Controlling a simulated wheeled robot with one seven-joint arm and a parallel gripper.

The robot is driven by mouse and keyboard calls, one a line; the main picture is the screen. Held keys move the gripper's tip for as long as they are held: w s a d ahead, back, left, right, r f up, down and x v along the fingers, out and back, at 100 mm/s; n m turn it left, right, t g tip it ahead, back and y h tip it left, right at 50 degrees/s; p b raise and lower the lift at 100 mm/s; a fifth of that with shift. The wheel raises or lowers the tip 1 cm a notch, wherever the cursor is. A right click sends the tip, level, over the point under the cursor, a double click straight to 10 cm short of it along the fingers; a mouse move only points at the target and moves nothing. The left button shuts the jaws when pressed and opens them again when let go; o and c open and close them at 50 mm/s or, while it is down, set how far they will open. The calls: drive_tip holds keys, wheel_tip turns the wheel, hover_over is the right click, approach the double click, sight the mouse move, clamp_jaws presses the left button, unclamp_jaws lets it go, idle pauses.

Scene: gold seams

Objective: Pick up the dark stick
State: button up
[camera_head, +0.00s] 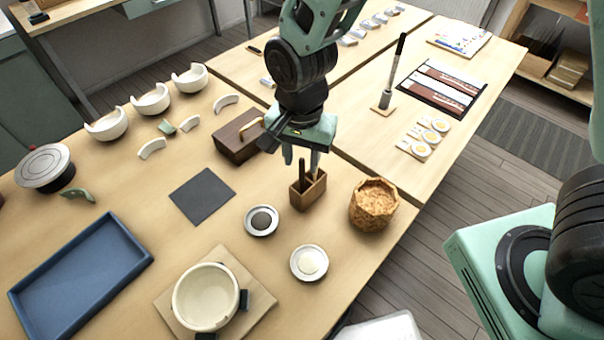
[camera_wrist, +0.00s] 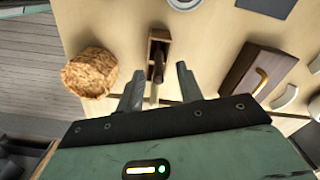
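A small wooden holder (camera_head: 309,192) stands upright near the table's front edge, with thin sticks in it. The dark stick (camera_head: 301,173) rises from the holder's left part in the head view. In the wrist view the holder (camera_wrist: 159,38) lies ahead of my gripper, and the dark stick (camera_wrist: 158,66) shows between the fingers' lines, with a paler stick end close to it. My gripper (camera_head: 302,160) is open and points down just above the holder. In the wrist view its fingers (camera_wrist: 160,74) stand apart, with nothing visibly clamped.
A cork-like textured pot (camera_head: 374,206) stands right of the holder, and a dark wooden box (camera_head: 238,136) with a brass handle is to the left. Two small round dishes, one being the dark-filled dish (camera_head: 261,221), sit in front. A grey mat (camera_head: 202,195) lies further left.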

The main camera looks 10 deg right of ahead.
sight(302, 186)
drive_tip(key=shift+f+p, duration=0.55)
drive_tip(key=shift+f, duration=2.1)
clamp_jaws()
